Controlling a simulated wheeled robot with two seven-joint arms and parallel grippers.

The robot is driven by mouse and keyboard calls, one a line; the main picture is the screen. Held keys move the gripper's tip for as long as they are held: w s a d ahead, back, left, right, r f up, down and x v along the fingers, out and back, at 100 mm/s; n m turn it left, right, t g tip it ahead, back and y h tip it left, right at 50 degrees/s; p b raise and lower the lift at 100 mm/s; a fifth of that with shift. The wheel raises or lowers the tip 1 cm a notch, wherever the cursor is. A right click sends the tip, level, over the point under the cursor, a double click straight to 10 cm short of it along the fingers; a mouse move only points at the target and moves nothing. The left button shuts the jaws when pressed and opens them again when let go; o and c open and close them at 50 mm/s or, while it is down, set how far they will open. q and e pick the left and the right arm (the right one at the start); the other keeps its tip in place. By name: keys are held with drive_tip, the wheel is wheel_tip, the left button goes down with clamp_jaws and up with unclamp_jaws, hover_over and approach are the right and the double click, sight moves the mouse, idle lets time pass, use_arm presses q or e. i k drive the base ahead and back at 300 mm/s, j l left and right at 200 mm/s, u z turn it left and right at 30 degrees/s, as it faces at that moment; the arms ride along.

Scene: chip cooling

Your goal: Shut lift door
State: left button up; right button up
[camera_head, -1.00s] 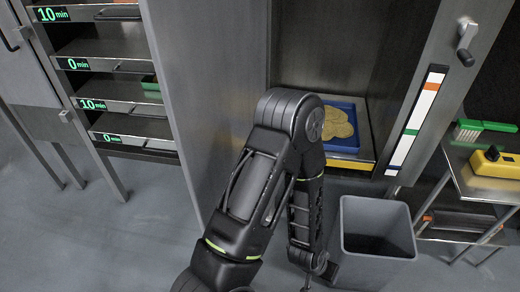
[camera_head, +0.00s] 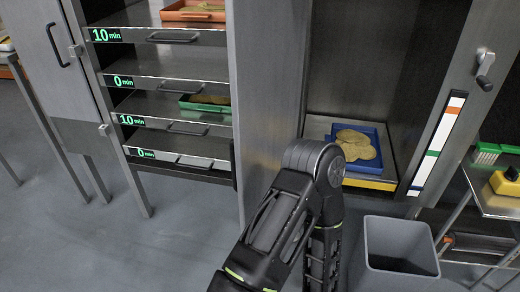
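The lift is the tall metal cabinet with an open front. Its grey door (camera_head: 262,105) stands open at the left side of the opening. Inside, a blue tray (camera_head: 376,130) holds several yellowish chips (camera_head: 356,145) on a platform with a yellow front edge (camera_head: 370,183). A crank-like handle (camera_head: 485,62) is on the frame at the right. One of my dark arms is bent in front of the opening and hides the door's lower part. Its forearm runs down out of the picture. Neither gripper shows.
A grey open bin (camera_head: 400,240) stands on the floor before the lift. A rack with labelled shelves (camera_head: 185,88), some holding trays, is at the left. A metal side table (camera_head: 495,205) with a green brush and a yellow box is at the right. The left floor is clear.

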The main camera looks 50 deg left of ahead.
sight(265, 39)
drive_tip(key=k+j, duration=0.5)
drive_tip(key=j+u, duration=0.35)
drive_tip(key=j, duration=1.1)
drive_tip(key=k, duration=0.05)
